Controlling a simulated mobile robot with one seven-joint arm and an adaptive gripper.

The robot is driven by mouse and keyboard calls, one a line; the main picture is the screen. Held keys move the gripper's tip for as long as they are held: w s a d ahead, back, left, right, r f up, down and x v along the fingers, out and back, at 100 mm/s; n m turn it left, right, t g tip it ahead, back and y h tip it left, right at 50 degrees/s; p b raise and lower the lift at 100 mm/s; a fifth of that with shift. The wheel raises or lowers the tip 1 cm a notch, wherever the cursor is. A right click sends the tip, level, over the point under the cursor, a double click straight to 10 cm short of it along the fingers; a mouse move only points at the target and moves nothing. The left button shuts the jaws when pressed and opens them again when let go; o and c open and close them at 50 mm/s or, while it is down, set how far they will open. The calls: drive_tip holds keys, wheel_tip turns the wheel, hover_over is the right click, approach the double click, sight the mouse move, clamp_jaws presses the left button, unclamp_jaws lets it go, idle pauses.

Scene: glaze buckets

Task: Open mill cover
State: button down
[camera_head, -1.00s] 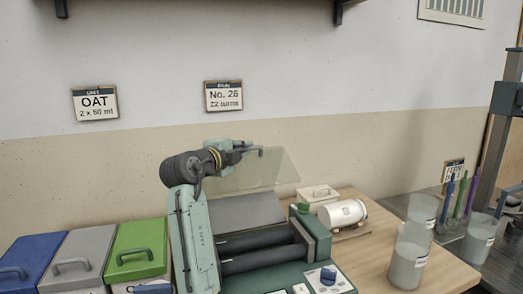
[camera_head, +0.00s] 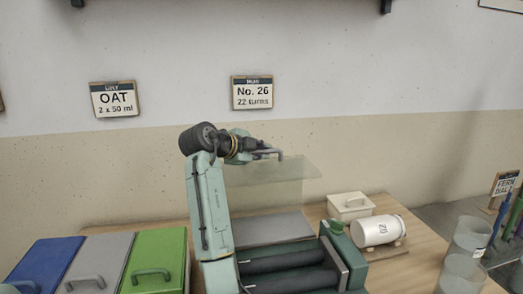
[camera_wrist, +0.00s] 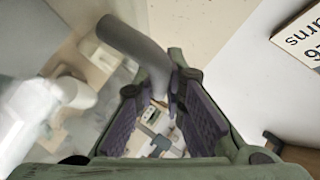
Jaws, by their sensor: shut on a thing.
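The mill (camera_head: 290,262) stands on the table with two dark rollers. Its translucent cover (camera_head: 275,187) is raised at the back, standing steeply above the grey plate behind the rollers. My gripper (camera_head: 268,153) is at the cover's upper edge, at the end of my arm reaching in from the left. In the wrist view, my gripper's fingers (camera_wrist: 160,105) are on either side of the grey cover handle (camera_wrist: 140,45). The exact contact is partly hidden by the fingers.
Blue, grey and green lidded bins (camera_head: 160,252) stand left. Clear beakers (camera_head: 470,238) are at the far right. Signs hang on the wall behind, including No. 26 (camera_head: 252,93).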

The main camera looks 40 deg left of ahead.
drive_tip(key=shift+r, duration=0.15)
drive_tip(key=c, duration=1.7)
unclamp_jaws()
drive_tip(key=shift+o, duration=0.2)
